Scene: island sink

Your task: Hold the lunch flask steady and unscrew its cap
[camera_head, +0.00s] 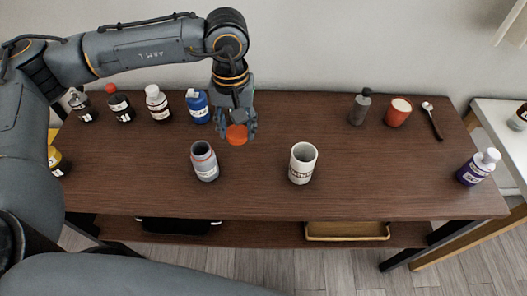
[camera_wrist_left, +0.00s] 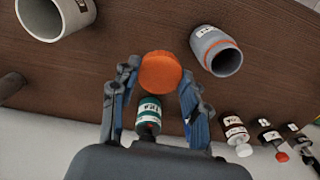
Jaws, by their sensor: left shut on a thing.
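The grey lunch flask (camera_head: 206,172) stands upright on the dark wooden table, its mouth open and an orange-red ring at its neck. It also shows in the left wrist view (camera_wrist_left: 218,55). My left gripper (camera_head: 236,127) is shut on the orange cap (camera_head: 237,135), holding it behind and to the right of the flask, apart from it. In the left wrist view the cap (camera_wrist_left: 160,72) sits between the two fingertips. Nothing grips the flask. My right gripper is not in view.
A white mug-like cup (camera_head: 301,170) stands right of the flask. Several bottles, including a blue one (camera_head: 198,106), line the back left. A purple bottle (camera_head: 478,168) stands far right.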

